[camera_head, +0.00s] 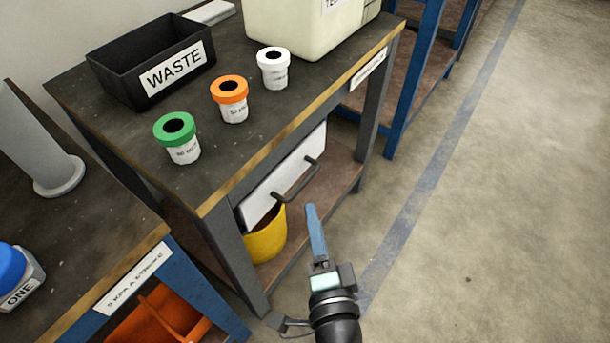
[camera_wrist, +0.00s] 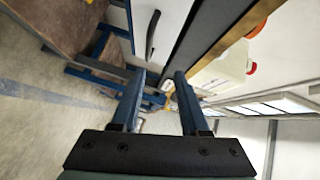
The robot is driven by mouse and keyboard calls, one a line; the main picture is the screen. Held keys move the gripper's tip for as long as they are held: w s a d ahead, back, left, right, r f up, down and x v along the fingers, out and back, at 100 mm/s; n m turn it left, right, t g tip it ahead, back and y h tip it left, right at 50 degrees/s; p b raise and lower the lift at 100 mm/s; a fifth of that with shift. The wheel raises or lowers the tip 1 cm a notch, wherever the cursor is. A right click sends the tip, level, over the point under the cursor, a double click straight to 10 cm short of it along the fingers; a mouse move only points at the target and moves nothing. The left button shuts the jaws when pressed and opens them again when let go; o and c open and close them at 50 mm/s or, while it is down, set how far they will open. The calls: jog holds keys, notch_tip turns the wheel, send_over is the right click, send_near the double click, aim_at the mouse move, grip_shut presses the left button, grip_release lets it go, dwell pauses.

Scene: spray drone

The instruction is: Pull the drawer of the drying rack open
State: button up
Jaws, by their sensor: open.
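The white drawer front (camera_head: 268,194) sits under the dark tabletop and looks pushed in. Its dark bar handle (camera_head: 303,186) stands out from the front. My gripper (camera_head: 315,208) is open and empty, just in front of the drawer and a little below and right of the handle, apart from it. In the wrist view my two blue fingers (camera_wrist: 160,78) are spread with nothing held between them. The dark handle (camera_wrist: 152,34) shows beyond them, above the gap and slightly left, on the white drawer front (camera_wrist: 143,12).
On the tabletop (camera_head: 120,150) stand a black WASTE bin (camera_head: 115,65), green- (camera_head: 183,150), orange- (camera_head: 234,110) and white-lidded (camera_head: 273,75) pots, and a pale canister (camera_head: 300,25). A yellow bucket (camera_head: 265,240) sits below the drawer. The floor (camera_head: 490,200) at right is clear.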

aim_at(305, 180)
jog(key=shift+m, duration=0.4)
jog(key=w+f, duration=0.1)
jog(key=w, duration=0.3)
jog(key=w+a+f, duration=0.1)
jog(key=w, duration=0.3)
jog(key=w+f, duration=0.1)
jog(key=w, duration=0.3)
jog(key=shift+a+f, duration=0.3)
grip_shut()
dwell(0.7)
